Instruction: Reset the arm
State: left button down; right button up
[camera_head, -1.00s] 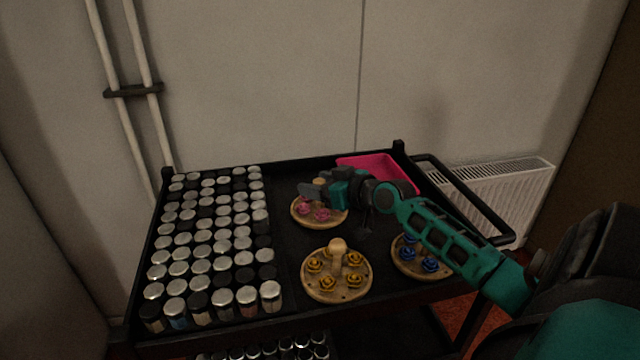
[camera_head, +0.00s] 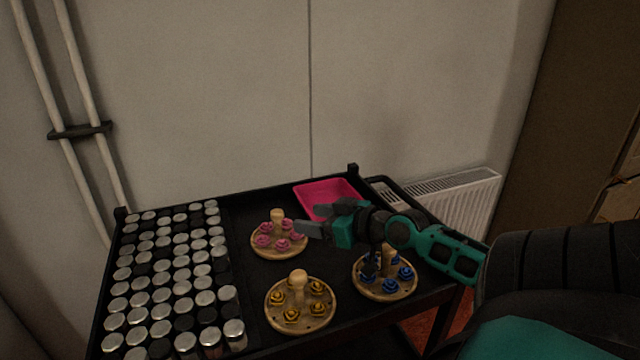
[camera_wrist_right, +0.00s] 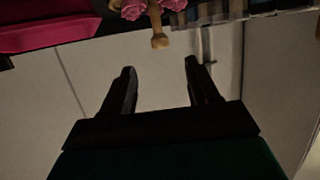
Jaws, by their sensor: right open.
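My right gripper (camera_head: 312,221) is open and empty, just right of the turntable with pink roses (camera_head: 279,248) and its wooden knob. The right wrist view shows its two fingers apart (camera_wrist_right: 160,68), with nothing between the tips. A turntable with yellow roses (camera_head: 301,322) stands at the front middle. A turntable with blue roses (camera_head: 382,293) stands below my right forearm, partly hidden by it. My left gripper is not in view.
A black trolley (camera_head: 257,285) carries it all. A pink tray (camera_head: 322,187) stands at its back right, partly behind my gripper. Several rows of metal-capped jars (camera_head: 162,297) fill the left side. A radiator (camera_head: 450,195) is on the wall.

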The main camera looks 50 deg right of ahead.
jog(key=shift+s+r, duration=0.2)
jog(key=shift+s, duration=0.3)
dwell(0.3)
